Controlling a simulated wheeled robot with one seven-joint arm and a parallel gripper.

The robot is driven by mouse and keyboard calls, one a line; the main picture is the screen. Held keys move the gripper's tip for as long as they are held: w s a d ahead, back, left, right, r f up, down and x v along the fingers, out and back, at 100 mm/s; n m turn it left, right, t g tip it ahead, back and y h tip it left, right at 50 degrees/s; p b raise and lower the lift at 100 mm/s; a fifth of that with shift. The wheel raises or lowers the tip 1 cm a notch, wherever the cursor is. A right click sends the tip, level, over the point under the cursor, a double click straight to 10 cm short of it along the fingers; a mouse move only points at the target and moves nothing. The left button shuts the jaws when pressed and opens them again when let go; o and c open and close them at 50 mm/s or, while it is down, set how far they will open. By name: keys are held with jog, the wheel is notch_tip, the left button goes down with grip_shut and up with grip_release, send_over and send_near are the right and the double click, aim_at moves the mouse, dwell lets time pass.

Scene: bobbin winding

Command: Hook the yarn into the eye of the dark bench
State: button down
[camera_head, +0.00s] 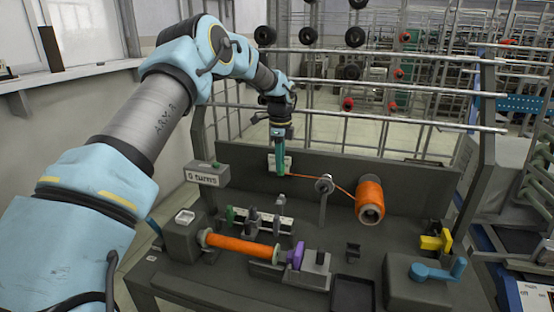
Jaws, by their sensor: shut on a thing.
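The dark bench (325,160) stands in front of me. My gripper (280,145) points down above its left middle and is shut on a slim green piece (280,163). The orange yarn (300,177) meets the lower end of this piece and runs right, past a grey ring-shaped eye (324,184) on an upright post, to an orange yarn spool (370,198). The yarn looks fairly straight, sloping down towards the spool. I cannot tell whether it lies inside the eye or passes in front of or behind it.
An orange bobbin (240,245) lies across the bench front beside a purple part (296,254). A small rack (256,219) stands behind it. A blue crank (438,271) and a yellow part (436,240) are at the right. A grey sign box (207,174) is at the left.

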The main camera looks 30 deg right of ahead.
aim_at(280, 174)
notch_tip(280, 174, down, 7)
jog(key=b, duration=0.4)
jog(key=shift+r, duration=0.2)
jog(key=shift+f, duration=0.25)
jog(key=shift+f+b, duration=0.4)
jog(key=shift+f, duration=0.1)
jog(key=shift+f, duration=0.35)
jog(key=shift+f+b, duration=0.55)
jog(key=shift+f, duration=0.4)
jog(key=shift+w+a+r, duration=0.1)
